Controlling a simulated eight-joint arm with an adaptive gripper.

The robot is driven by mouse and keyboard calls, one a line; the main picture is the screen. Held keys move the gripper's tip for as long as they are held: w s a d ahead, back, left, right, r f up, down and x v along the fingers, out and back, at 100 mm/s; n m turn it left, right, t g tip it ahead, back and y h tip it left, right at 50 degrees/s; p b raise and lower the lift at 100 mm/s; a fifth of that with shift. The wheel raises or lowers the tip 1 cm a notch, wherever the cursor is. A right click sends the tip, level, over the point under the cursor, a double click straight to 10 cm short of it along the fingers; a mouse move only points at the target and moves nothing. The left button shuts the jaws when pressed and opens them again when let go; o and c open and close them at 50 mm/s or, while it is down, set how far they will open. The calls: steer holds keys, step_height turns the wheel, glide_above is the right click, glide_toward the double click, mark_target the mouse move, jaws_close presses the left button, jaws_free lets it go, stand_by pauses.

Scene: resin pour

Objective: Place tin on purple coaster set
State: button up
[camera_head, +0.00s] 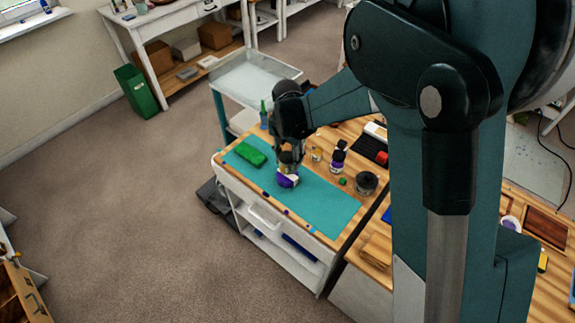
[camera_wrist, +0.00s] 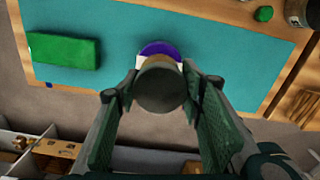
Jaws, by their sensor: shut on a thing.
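My gripper (camera_wrist: 152,92) is shut on a round, dull grey-brown tin (camera_wrist: 160,88), with a finger on each side of it. The purple coaster set (camera_wrist: 160,48) shows just behind the tin in the wrist view, with a white part beside the purple. The tin hides most of it. In the head view my gripper (camera_head: 290,163) points down over the purple and white coaster set (camera_head: 287,181), which is on the teal mat (camera_head: 325,205). I cannot tell whether the tin touches the coaster set.
A green block (camera_head: 250,153) lies on the mat to the left. Bottles (camera_head: 338,157), a small green lump (camera_head: 343,182) and a dark round container (camera_head: 366,182) stand on the wood behind and right. The mat's right part is clear.

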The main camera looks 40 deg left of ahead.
mark_target(288, 158)
steer(key=shift+f, duration=1.6)
steer(key=shift+f, duration=0.2)
steer(key=o, duration=1)
steer(key=shift+r, duration=0.25)
steer(key=shift+r, duration=6)
